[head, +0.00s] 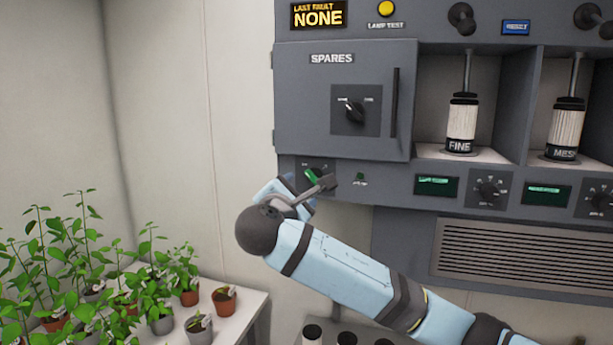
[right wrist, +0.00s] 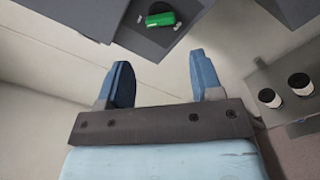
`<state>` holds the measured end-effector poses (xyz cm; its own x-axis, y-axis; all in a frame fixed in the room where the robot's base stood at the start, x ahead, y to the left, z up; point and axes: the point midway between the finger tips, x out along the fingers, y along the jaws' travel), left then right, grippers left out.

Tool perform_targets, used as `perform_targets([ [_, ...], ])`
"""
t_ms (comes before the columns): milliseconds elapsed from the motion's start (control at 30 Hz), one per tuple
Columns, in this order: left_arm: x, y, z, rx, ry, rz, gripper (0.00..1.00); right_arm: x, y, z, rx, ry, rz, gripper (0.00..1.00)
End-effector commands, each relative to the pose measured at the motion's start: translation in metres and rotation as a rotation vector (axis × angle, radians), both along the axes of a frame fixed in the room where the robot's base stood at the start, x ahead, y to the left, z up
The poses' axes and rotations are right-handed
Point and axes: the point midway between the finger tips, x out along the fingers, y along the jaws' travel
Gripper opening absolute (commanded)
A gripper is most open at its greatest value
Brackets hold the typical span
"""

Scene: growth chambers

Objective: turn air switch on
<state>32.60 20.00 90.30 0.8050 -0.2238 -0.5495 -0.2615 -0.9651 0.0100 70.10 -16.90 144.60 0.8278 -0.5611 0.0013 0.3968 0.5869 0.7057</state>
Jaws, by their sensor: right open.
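The switch with a green handle (head: 312,174) sits on the lower left of the grey cabinet panel, under the spares door. Its label is too small to read. In the right wrist view the green handle (right wrist: 160,19) shows at the top, beyond the fingertips. My right gripper (head: 294,188) is just below and in front of this switch, partly hidden by its own wrist. In the right wrist view the right gripper (right wrist: 160,75) has its two blue fingers apart with nothing between them. They look apart from the handle. My left gripper is in neither view.
A spares door (head: 320,110) with a dark knob (head: 355,111) is above. A small green light (head: 360,177) is right of the switch. Fine (head: 461,122) and mesh (head: 565,127) filters stand in bays at right. Potted plants (head: 190,289) crowd a white table (head: 240,310) at lower left.

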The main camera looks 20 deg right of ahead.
Motion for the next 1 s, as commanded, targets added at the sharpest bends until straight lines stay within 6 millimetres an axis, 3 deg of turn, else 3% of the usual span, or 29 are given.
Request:
perform_targets([
  [500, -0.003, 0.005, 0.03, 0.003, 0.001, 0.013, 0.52, 0.084, -0.057, 0.003, 0.001, -0.001, -0.001, 0.6],
  [700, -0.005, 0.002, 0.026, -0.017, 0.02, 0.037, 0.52, 0.096, -0.066, 0.001, 0.002, 0.0, 0.0, 0.6],
  [1000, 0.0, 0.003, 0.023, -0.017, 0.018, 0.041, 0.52, 0.098, -0.066, 0.0, 0.002, 0.0, 0.001, 0.6],
])
